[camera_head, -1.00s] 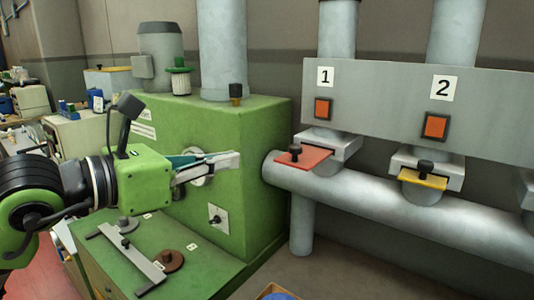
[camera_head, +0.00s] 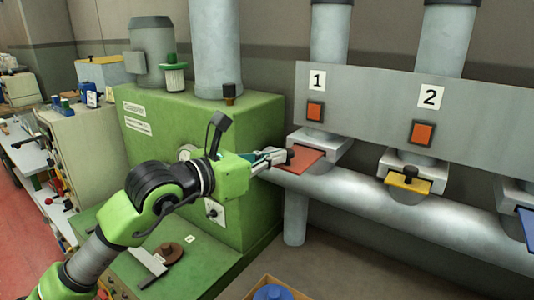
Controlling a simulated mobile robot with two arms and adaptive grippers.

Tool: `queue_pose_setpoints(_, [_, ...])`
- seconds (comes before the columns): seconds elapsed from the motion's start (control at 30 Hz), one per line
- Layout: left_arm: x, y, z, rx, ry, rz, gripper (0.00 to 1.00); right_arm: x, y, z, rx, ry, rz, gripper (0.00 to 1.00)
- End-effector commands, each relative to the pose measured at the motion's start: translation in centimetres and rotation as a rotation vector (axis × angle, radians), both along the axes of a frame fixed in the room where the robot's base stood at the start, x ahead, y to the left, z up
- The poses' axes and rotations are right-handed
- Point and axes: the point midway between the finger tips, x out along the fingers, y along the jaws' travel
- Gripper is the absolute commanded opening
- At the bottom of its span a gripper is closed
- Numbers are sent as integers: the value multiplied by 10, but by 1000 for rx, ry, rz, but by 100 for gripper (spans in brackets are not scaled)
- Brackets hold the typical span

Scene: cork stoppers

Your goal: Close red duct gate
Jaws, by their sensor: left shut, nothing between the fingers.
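The red duct gate (camera_head: 307,161) is a flat red plate that sticks out toward the front from the grey housing (camera_head: 333,148) under panel number 1. A dark knob (camera_head: 290,157) stands near its left front end. My left gripper (camera_head: 280,156) is shut and empty. Its fingertips are at the left front end of the red plate, right beside the knob; I cannot tell whether they touch it. The fingertips partly cover that end of the plate. My right gripper is not in view.
A yellow gate (camera_head: 405,184) with a black knob sits under number 2, and part of a blue gate (camera_head: 528,226) shows at the right edge. A thick grey pipe (camera_head: 350,197) runs below the gates. A green machine (camera_head: 248,121) stands behind my left arm.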

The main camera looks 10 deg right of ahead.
Motion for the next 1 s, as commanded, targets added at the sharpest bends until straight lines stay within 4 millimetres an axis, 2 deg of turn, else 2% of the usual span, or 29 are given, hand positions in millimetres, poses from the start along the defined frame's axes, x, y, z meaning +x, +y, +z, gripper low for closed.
queue_pose_setpoints(0.33, [3,-4,-1,-1,0,-1,0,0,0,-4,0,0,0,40])
queue_pose_setpoints(0.7, [46,-47,-2,-3,2,-2,0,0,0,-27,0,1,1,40])
queue_pose_setpoints(1.0, [58,-59,0,-1,0,-1,0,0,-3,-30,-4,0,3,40])
